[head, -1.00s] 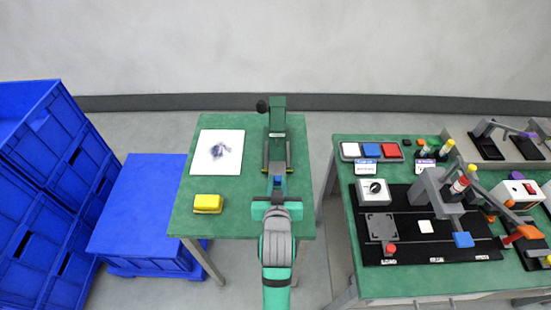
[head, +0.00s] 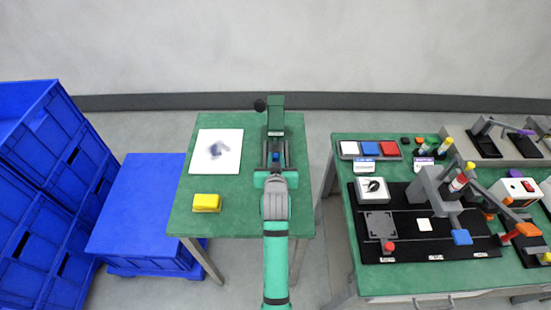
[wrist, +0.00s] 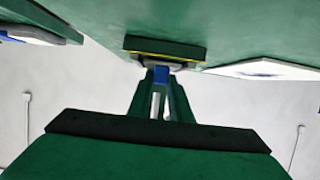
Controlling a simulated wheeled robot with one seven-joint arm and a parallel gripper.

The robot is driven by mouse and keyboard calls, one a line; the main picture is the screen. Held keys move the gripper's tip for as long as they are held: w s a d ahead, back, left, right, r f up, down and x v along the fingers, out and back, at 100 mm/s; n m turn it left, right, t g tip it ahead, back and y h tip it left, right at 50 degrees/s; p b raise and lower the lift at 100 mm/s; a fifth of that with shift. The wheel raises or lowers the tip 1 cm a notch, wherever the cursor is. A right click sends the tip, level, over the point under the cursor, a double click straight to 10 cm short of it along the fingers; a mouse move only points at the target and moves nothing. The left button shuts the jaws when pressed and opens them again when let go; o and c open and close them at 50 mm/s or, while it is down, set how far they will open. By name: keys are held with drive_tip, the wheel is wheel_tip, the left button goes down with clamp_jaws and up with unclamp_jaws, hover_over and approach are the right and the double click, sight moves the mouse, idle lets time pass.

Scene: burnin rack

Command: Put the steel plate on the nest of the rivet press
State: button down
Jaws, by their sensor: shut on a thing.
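The rivet press (head: 277,115) is a green upright with a black knob, at the back of the left green table. My gripper (head: 276,156) reaches in at the front of the press, low over its base. In the wrist view my gripper (wrist: 161,76) is shut, with blue between the fingers. A thin grey edge, apparently the steel plate (wrist: 181,66), shows at the fingertips, against a dark green block with a yellow edge. Most of the plate and the nest are hidden by my gripper. I cannot tell whether the plate touches the nest.
A white sheet (head: 232,165) with a dark smudge and a yellow block (head: 206,203) lie left of the press. Blue crates (head: 137,215) stand left of the table. Right, across a gap, a second green table (head: 400,288) holds fixtures, switches and a black mat.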

drive_tip(key=shift+f, duration=0.15)
drive_tip(key=c, duration=1.6)
unclamp_jaws()
drive_tip(key=v, duration=1.2)
